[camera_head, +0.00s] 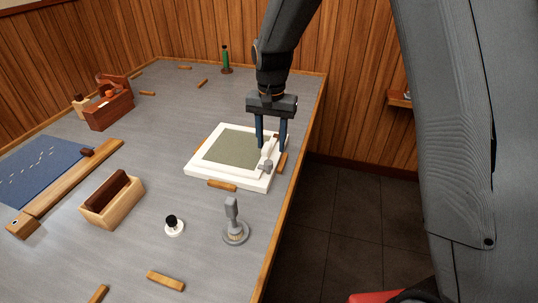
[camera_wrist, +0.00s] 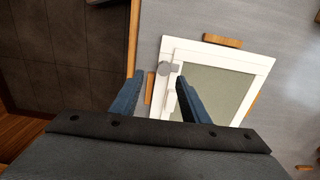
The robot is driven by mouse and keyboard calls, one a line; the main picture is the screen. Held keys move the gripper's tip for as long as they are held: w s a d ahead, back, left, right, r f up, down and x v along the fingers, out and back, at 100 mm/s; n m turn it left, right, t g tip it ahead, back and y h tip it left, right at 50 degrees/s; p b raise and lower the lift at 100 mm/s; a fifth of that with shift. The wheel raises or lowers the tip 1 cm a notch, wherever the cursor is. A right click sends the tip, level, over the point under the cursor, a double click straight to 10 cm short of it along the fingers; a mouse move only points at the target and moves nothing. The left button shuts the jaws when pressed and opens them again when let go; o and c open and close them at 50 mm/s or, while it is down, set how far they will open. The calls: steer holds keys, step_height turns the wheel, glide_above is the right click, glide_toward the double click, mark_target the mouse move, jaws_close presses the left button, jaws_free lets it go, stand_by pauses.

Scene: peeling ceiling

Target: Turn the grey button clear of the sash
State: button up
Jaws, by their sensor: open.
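The grey button (camera_head: 265,167) sits on the right-hand side of the white window frame (camera_head: 198,178), near its front right corner. In the wrist view the grey button (camera_wrist: 164,68) shows just beyond my fingertips, with a small tab on its right. The sash with its grey-green pane (camera_head: 228,148) lies flat inside the frame. My gripper (camera_head: 271,149) is open above the frame's right rail, behind the button. In the wrist view my gripper (camera_wrist: 158,78) has its fingers apart, with the rail between them. Whether a finger touches the frame cannot be told.
Wooden blocks (camera_head: 222,185) sit around the frame. A grey stamp-like tool (camera_head: 235,225) and a black-knobbed white disc (camera_head: 174,226) stand in front. A wooden box (camera_head: 112,207) is at left. The table's right edge (camera_head: 290,215) runs close to the frame.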

mark_target(268, 162)
steer(key=shift+w+a+f, duration=0.15)
steer(key=shift+w+a, duration=0.1)
steer(key=shift+a, duration=0.15)
steer(key=shift+w+f, duration=0.1)
steer(key=shift+f, duration=0.2)
steer(key=shift+f+p, duration=0.85)
steer(key=shift+f, duration=2.65)
jaws_close()
